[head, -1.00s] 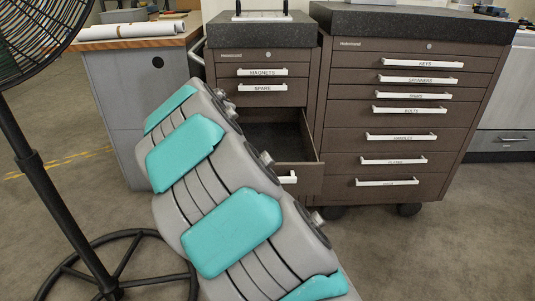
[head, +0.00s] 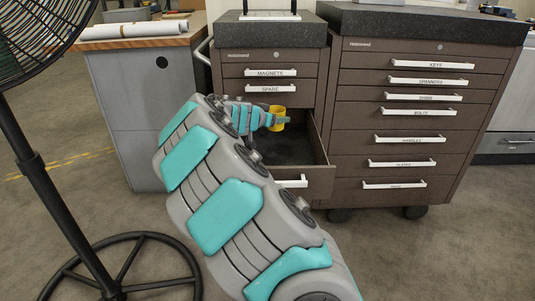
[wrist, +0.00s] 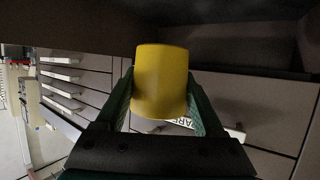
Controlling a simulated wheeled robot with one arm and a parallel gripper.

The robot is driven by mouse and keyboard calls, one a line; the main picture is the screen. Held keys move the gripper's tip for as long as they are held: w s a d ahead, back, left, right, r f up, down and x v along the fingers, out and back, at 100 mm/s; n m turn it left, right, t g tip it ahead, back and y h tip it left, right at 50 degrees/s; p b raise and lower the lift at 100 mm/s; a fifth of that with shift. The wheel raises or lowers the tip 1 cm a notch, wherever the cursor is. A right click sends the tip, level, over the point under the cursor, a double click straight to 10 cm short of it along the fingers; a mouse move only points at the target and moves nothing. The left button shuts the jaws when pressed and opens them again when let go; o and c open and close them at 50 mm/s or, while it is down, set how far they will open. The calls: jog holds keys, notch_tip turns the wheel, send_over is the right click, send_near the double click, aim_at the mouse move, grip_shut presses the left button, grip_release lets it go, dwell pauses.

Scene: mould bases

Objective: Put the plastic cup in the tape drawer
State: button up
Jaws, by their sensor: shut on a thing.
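A yellow plastic cup (wrist: 161,80) is held between the two fingers of my gripper (wrist: 163,100) in the wrist view. In the head view the cup (head: 278,117) shows at the end of my arm, above the open drawer (head: 318,172) of the smaller brown cabinet. My gripper (head: 272,120) is shut on the cup there. The drawer's dark inside looks empty where it shows; my arm hides its left part. Its label cannot be read.
Drawers labelled MAGNETS (head: 270,73) and SPARE (head: 270,88) are shut above the open one. A wider brown cabinet (head: 410,125) stands close on the right, its drawers shut. A black fan (head: 60,190) stands at the left, near a grey desk (head: 135,120).

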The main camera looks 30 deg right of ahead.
aim_at(288, 150)
jog(key=s+d+r+m+g, duration=0.1)
jog(key=s+d+m+g, duration=0.1)
jog(key=d+g, duration=0.15)
jog(key=shift+t+h, duration=0.25)
jog(key=shift+h, duration=0.15)
jog(key=f, duration=0.6)
jog(key=f+p, duration=0.1)
jog(key=f, duration=0.2)
jog(key=shift+s+d+f, duration=0.1)
jog(key=shift+s+f, duration=0.05)
jog(key=shift+s, duration=0.1)
jog(key=shift+f+b, duration=0.25)
jog(key=shift+b, duration=0.1)
jog(key=o, duration=1.3)
jog(key=shift+r, duration=0.1)
jog(key=shift+r+p, duration=0.1)
jog(key=shift+p, duration=0.2)
jog(key=shift+a+r, duration=0.1)
jog(key=shift+a, duration=0.1)
jog(key=b+v, duration=0.1)
jog(key=v, duration=1)
jog(key=shift+s+a+b, duration=0.15)
jog(key=shift+a+b, duration=0.15)
jog(key=shift+a, duration=0.05)
